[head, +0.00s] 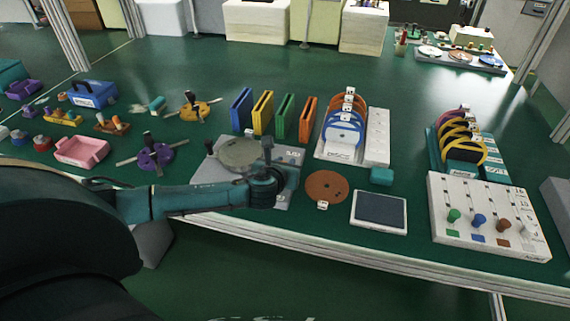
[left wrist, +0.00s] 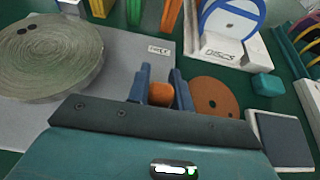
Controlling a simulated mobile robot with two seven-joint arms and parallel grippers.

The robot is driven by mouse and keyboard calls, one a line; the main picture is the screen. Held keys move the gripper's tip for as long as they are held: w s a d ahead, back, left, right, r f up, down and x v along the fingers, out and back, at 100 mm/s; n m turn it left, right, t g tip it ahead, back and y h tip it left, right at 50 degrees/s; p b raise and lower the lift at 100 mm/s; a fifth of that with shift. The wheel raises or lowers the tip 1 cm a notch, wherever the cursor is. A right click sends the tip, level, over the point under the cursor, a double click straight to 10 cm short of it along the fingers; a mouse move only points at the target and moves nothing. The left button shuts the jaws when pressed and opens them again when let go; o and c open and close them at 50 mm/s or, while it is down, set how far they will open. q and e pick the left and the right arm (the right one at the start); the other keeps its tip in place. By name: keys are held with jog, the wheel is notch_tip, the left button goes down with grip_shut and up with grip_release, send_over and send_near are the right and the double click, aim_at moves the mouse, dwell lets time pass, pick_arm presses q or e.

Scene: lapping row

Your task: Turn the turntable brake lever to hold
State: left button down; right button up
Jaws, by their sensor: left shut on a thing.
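The turntable (head: 238,153) is a round grey-green disc on a flat grey base (head: 215,178), at the middle of the bench in the head view. In the left wrist view the disc (left wrist: 50,55) is at the upper left. My left gripper (left wrist: 161,93) is at the right part of the base, beside the disc. Its blue fingers are shut on an orange knob (left wrist: 161,95), which looks like the brake lever's handle. The rest of the lever is hidden by the gripper. A small white label (left wrist: 159,50) is on the base beyond the fingers; its text is too small to read surely.
A brown disc (head: 326,187) and a dark-topped pad (head: 379,211) lie right of the base. Colored upright plates (head: 263,112) and a disc rack (head: 343,130) stand behind. A white panel with colored knobs (head: 488,212) is farther right. A purple handled part (head: 153,154) lies left.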

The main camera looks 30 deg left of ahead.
pick_arm(q)
jog(key=shift+s+f+t+b, duration=0.2)
jog(key=shift+t+b, duration=0.2)
jog(key=shift+t, duration=0.4)
jog(key=shift+s+d+r+b, duration=0.1)
jog(key=shift+r+b, duration=0.05)
jog(key=shift+b, duration=0.15)
jog(key=c, duration=1.2)
grip_release()
jog(key=shift+c, duration=0.2)
jog(key=shift+s, duration=0.1)
jog(key=v, duration=1.3)
jog(key=shift+d+p, duration=0.25)
jog(key=shift+p, duration=0.15)
